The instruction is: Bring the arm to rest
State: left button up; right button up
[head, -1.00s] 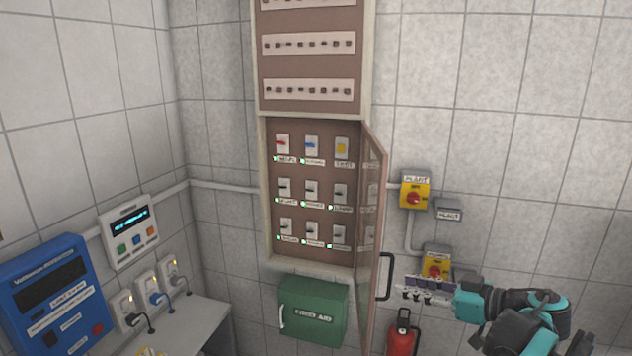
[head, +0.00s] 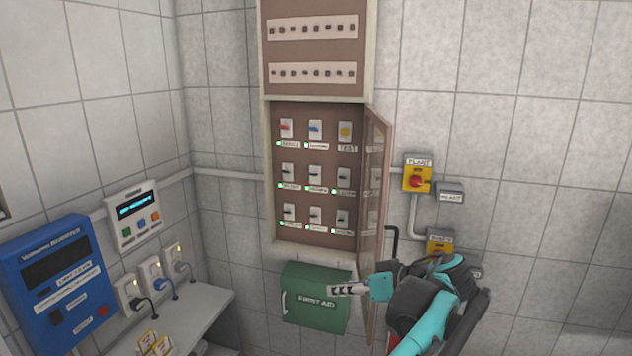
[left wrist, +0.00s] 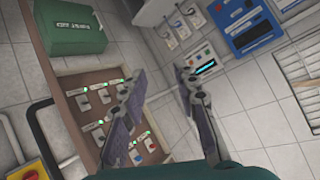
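My left gripper (head: 349,289) is in the lower middle of the head view, in front of the first aid box. Its teal and black arm reaches in from the lower right. In the left wrist view the two fingers (left wrist: 162,85) are spread apart with nothing between them, so it is open and empty. It appears clear of the surfaces around it. My right gripper is in neither view.
A wall cabinet (head: 267,190) holds rows of switches, its door (head: 375,200) swung open toward the arm. A green first aid box (head: 310,297) hangs below. Yellow plant switches (head: 417,174) are at right. A blue unit (head: 50,285) and bench (head: 200,318) stand at left.

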pick_arm(q)
jog(key=s+a+f+m+g+h+b, duration=0.1)
jog(key=s+a+f+h+b, duration=0.15)
jog(key=a+f, duration=0.35)
jog(key=s+a+f+m+h+b, duration=0.1)
jog(key=s+a+f+b, duration=0.3)
jog(key=a+f, duration=0.25)
jog(key=s+a+f+m+g+h+b, duration=0.1)
jog(key=s+a+f+m+b, duration=0.1)
jog(key=s+a+f+b, duration=0.3)
jog(key=s+a+f+h+b, duration=0.1)
jog(key=s+a+f+b, duration=0.1)
jog(key=s+f, duration=0.2)
jog(key=s+a+f+m+t+h+b, duration=0.1)
jog(key=s+a+f+h+b, duration=0.1)
jog(key=f, duration=0.7)
jog(key=s+a+f+h+b, duration=0.1)
jog(key=s+a+f+b, duration=0.1)
jog(key=s+f, duration=0.3)
notch_tip(320, 180, down, 2)
jog(key=shift+s+a+f+m+t+b, duration=0.2)
jog(key=shift+s+a+m+t+b, duration=0.15)
jog(key=shift+b, duration=0.3)
